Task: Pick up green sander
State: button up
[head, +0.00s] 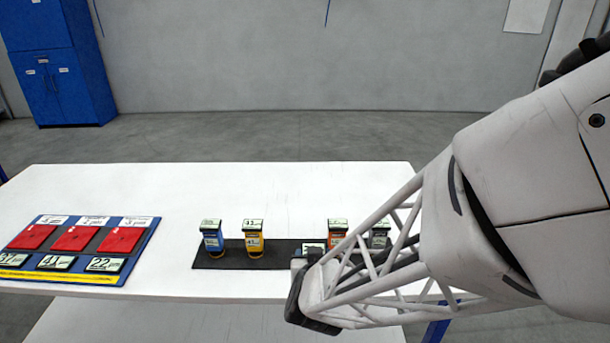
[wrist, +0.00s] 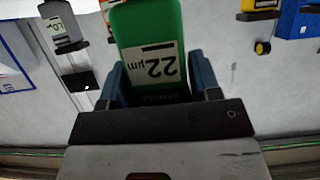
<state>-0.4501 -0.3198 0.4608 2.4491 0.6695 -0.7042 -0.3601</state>
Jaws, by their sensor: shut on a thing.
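The green sander (wrist: 150,22) fills the upper middle of the wrist view. Its white label reads "22 µm" and appears upside down. My gripper (wrist: 160,88) is shut on it, with one blue-grey finger against each side. In the head view my gripper (head: 312,308) is at the front edge of the white table, in front of the black holder strip (head: 290,246). The green sander is hidden there behind my gripper and arm. I cannot tell whether it is clear of its slot.
A blue sander (head: 212,238) and a yellow sander (head: 253,240) stand on the strip's left. An orange sander (head: 337,232) and a grey sander (head: 379,236) stand at its right, partly behind my arm. A blue board (head: 147,240) with red pads lies at the left.

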jog(key=shift+s+d+r, duration=0.1)
jog(key=shift+s+d, duration=0.05)
jog(key=shift+s, duration=0.3)
dwell(0.3)
